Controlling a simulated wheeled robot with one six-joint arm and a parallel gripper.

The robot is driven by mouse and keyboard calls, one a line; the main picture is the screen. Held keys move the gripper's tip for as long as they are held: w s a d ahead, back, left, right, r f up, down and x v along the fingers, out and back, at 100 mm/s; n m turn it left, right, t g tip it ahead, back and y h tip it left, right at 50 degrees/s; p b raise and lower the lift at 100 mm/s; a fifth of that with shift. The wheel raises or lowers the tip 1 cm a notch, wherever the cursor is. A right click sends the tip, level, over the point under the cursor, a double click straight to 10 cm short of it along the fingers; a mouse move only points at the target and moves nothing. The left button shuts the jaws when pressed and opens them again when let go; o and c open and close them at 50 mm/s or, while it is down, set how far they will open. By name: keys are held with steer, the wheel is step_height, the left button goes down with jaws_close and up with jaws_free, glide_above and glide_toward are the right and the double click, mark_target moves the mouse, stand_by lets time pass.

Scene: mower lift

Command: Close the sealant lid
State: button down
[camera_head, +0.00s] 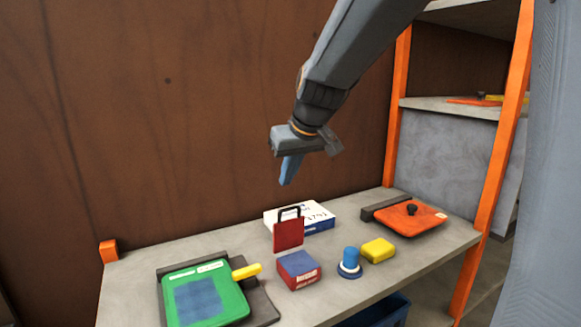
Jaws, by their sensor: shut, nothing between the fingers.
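A small box with blue top and red front (299,270) stands on the workbench. Its red lid (288,236) stands upright at the box's back edge, with a dark handle on top, so the box is open; I take this as the sealant box. My gripper (287,182) hangs in the air above and behind the lid, apart from it. Its blue fingers are together and hold nothing.
On the workbench (131,287), a green case (205,292) with a yellow handle lies left. A white box (318,221) lies behind; an orange plate (405,219) lies far right.

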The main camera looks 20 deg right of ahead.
steer(key=f+p, duration=0.1)
steer(key=f, duration=0.1)
steer(key=s+f+p, duration=0.1)
steer(key=f, duration=0.2)
steer(key=shift+s+d+f+p, duration=0.1)
steer(key=shift+s+f+p, duration=0.1)
steer(key=shift+p, duration=0.1)
steer(key=shift+w, duration=0.1)
steer(key=shift+f+b, duration=0.15)
steer(key=shift+b, duration=0.5)
